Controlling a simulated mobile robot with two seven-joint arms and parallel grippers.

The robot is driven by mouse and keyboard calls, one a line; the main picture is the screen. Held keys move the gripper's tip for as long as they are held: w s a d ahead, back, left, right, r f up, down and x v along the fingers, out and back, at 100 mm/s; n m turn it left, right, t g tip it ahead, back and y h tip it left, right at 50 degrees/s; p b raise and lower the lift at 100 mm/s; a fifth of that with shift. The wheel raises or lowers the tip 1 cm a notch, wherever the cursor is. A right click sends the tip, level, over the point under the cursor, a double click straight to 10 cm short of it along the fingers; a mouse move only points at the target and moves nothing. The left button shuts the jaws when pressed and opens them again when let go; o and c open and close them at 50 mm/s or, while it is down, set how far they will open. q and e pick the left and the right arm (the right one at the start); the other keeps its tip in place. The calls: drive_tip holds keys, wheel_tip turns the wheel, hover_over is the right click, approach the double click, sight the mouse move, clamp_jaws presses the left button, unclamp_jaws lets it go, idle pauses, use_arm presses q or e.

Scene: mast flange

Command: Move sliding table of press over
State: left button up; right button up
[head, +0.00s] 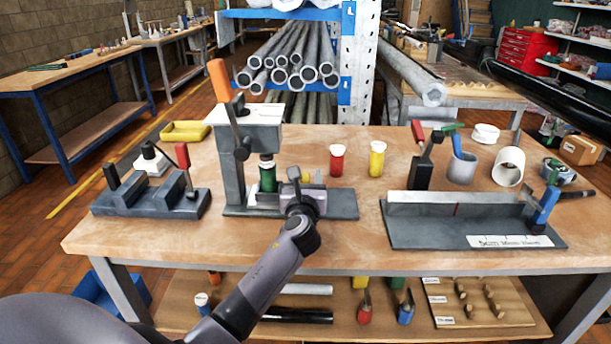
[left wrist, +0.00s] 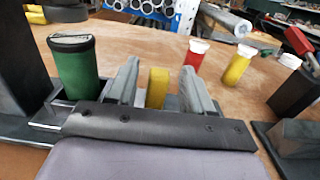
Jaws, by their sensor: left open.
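The grey press (head: 232,165) with an orange-gripped lever (head: 219,80) stands left of centre on the bench. Its sliding table (head: 262,199) is a bright metal plate low on the dark base. A green cylinder (head: 268,180) stands upright on it under the press head; it also shows in the left wrist view (left wrist: 75,68). My left gripper (head: 306,178) is just right of the green cylinder, low over the base. In the left wrist view its open fingers (left wrist: 157,85) stand on either side of a yellow block (left wrist: 157,90), with visible gaps. My right gripper is out of view.
A red jar (head: 337,160) and a yellow jar (head: 376,160) stand behind my gripper. A dark clamp fixture (head: 150,198) is at left, and a long grey fixture (head: 470,222) at right. Bare bench lies between the press and the right fixture.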

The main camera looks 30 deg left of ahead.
use_arm(q)
drive_tip(key=shift+x, duration=0.95)
clamp_jaws()
drive_tip(key=w+d+b, duration=0.1)
drive_tip(key=w+d, duration=0.1)
drive_tip(key=d, duration=0.1)
drive_tip(key=w+d+b, duration=0.1)
drive_tip(key=w+d, duration=0.1)
drive_tip(key=d, duration=0.1)
drive_tip(key=w+d+b, duration=0.1)
drive_tip(key=w+d, duration=0.1)
drive_tip(key=d, duration=0.1)
drive_tip(key=shift+d+f+b, duration=0.1)
drive_tip(key=shift+d+b, duration=0.25)
drive_tip(key=shift+w+d, duration=0.1)
drive_tip(key=shift+d, duration=0.15)
unclamp_jaws()
drive_tip(key=shift+d, duration=0.15)
